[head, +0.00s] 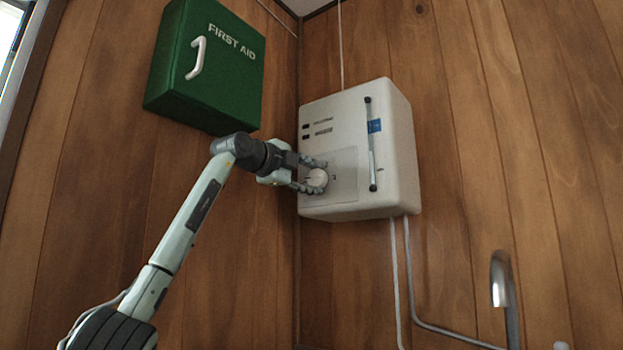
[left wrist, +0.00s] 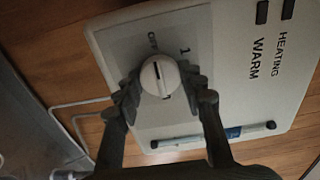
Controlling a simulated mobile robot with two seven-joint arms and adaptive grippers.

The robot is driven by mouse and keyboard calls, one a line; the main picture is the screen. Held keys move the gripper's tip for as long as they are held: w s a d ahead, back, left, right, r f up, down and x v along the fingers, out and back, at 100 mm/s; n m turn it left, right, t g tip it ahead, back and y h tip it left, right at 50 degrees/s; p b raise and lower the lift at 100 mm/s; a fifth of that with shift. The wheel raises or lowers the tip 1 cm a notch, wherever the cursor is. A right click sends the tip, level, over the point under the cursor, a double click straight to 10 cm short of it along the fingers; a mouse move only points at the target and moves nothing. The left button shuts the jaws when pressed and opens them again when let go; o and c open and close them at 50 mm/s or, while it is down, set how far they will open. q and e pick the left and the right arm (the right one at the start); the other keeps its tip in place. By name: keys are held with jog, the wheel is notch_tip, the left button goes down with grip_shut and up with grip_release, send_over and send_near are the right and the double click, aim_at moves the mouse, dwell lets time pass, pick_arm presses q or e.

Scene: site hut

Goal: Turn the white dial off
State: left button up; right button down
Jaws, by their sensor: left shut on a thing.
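The white dial (head: 317,180) sits on the grey panel at the lower left of the white wall heater box (head: 390,140). My left gripper (head: 312,177) is shut on the dial, one finger on each side of it. In the left wrist view the dial (left wrist: 160,76) is round with a dark slot line across its face. "OFF" is printed at its upper left and "1" at its upper right; the line slants between them and I cannot tell which mark it is set to. My right gripper is not in view.
A green first aid cabinet (head: 208,66) hangs on the wooden wall above my left arm. A clear gauge tube (head: 371,145) runs up the heater's front right. White pipes (head: 397,280) drop below it. A metal tap (head: 502,285) stands at lower right.

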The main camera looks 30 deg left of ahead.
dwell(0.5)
pick_arm(q)
jog(key=o, duration=1.2)
jog(key=shift+c, duration=0.2)
jog(key=shift+s, duration=0.1)
jog(key=s+a, duration=0.1)
jog(key=s, duration=1)
jog(key=shift+s+a, duration=0.35)
jog(key=shift+s, duration=0.05)
